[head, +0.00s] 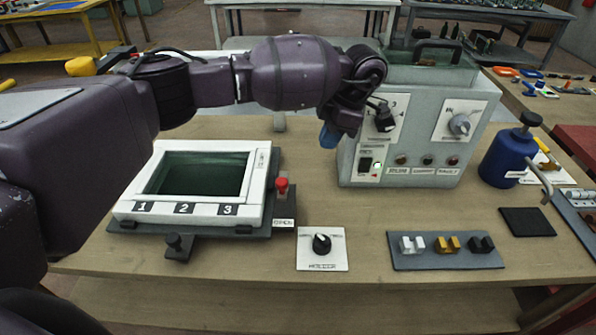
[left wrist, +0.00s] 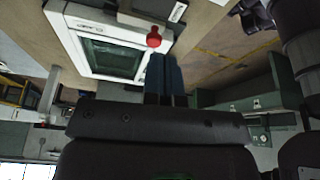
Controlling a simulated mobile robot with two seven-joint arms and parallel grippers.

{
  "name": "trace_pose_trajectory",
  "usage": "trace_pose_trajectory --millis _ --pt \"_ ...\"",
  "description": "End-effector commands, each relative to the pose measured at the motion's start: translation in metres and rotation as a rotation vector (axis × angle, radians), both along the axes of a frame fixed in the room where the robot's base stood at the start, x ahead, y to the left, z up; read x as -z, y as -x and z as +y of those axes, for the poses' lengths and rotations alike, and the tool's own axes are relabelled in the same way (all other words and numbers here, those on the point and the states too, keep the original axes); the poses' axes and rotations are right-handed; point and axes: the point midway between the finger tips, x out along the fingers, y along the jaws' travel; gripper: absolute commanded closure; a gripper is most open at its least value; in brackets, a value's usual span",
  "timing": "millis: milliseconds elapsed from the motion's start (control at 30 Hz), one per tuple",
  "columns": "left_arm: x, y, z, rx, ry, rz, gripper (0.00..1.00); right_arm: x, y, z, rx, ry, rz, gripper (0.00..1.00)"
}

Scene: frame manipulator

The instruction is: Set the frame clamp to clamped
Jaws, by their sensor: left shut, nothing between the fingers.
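A white frame (head: 126,207) with a dark window, marked 1, 2 and 3, lies on a dark base at the left of the bench. A red-topped knob (head: 281,187) stands at its right edge beside a small label. A black knob (head: 174,242) sits at its front edge. The clamp's setting cannot be read. My left gripper (head: 330,135) is shut and empty, above the bench between the frame and the grey control box. In the left wrist view its blue fingers (left wrist: 165,78) are together, the red knob (left wrist: 154,38) appearing just past their tips, apart from them.
A grey control box (head: 400,150) with dials stands behind, right of the gripper. A white dial plate (head: 335,262) lies in front. A tray of small blocks (head: 447,262), a blue bottle (head: 506,158) and a black pad (head: 527,222) are at right. Bench between frame and box is clear.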

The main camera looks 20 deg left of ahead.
Motion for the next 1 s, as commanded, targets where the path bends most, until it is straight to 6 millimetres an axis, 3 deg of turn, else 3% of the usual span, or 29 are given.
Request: trace_pose_trajectory --millis 267,700,1000 --pt "0.022 0.004 0.007 0.0 0.001 0.004 1.0 -0.009 -0.007 0.001 -0.004 0.0 -0.014 0.57" --pt "0.095 0.015 0.03 -0.001 0.0 0.003 1.0 -0.014 -0.001 0.0 -0.001 0.0 0.002 0.57" --pt "0.098 0.028 0.06 -0.001 0.002 0.001 1.0 -0.02 0.008 -0.002 0.005 0.0 0.021 0.57"
